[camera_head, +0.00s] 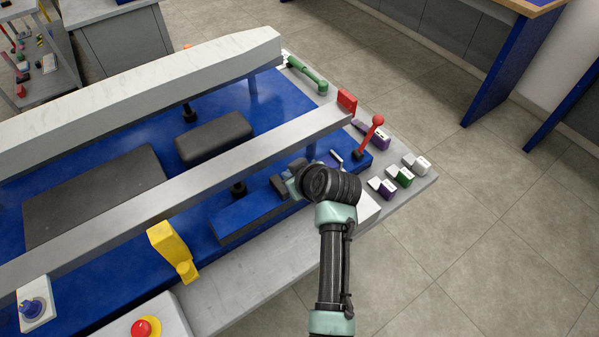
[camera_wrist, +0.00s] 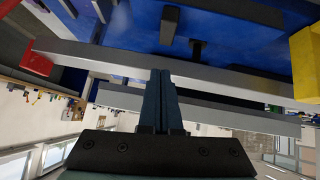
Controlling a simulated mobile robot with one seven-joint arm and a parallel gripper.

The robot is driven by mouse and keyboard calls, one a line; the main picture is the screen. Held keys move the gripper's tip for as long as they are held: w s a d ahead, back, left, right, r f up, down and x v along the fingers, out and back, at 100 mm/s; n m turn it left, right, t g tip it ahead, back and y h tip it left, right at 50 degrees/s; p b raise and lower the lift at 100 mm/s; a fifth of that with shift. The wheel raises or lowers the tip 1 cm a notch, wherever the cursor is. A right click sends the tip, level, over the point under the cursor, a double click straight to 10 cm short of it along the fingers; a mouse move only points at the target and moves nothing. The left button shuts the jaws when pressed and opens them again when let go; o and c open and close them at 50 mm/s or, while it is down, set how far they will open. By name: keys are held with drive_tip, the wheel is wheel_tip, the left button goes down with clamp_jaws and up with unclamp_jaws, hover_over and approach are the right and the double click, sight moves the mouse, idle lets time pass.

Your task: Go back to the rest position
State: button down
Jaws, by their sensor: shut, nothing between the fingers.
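My gripper (camera_wrist: 160,88) is shut and empty in the wrist view, its two dark fingers side by side in front of a grey rail (camera_wrist: 215,75). In the head view my arm reaches from the bottom up to the cart's front right part, and the wrist hides most of the gripper. The lift cart has a blue bed (camera_head: 265,110) and a long grey rail (camera_head: 240,147) across it. I cannot tell whether the fingers touch anything.
A red lever (camera_head: 370,135) stands close to the right of my wrist. Several small switches (camera_head: 403,176) sit on the right edge. A yellow part (camera_head: 170,247) and a red button (camera_head: 145,327) are at the front left. The tiled floor (camera_head: 480,240) at right is free.

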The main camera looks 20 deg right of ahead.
drive_tip(key=a+r+m+t+h, duration=0.3)
drive_tip(key=r+t, duration=0.5)
drive_tip(key=r, duration=2.5)
drive_tip(key=s+a+r+t, duration=0.2)
drive_tip(key=s+r, duration=0.4)
drive_tip(key=r, duration=0.3)
drive_tip(key=s+a+r+t, duration=0.3)
drive_tip(key=s+r+t, duration=0.2)
drive_tip(key=r, duration=0.4)
drive_tip(key=s+a+r+m+t+y, duration=0.1)
drive_tip(key=s+a+r+t, duration=0.2)
drive_tip(key=s+r, duration=0.3)
wheel_tip(320, 180, up, 4)
drive_tip(key=shift+s+r+t, duration=0.1)
drive_tip(key=shift+s+t, duration=0.2)
drive_tip(key=shift+s, duration=0.1)
drive_tip(key=shift+a, duration=0.1)
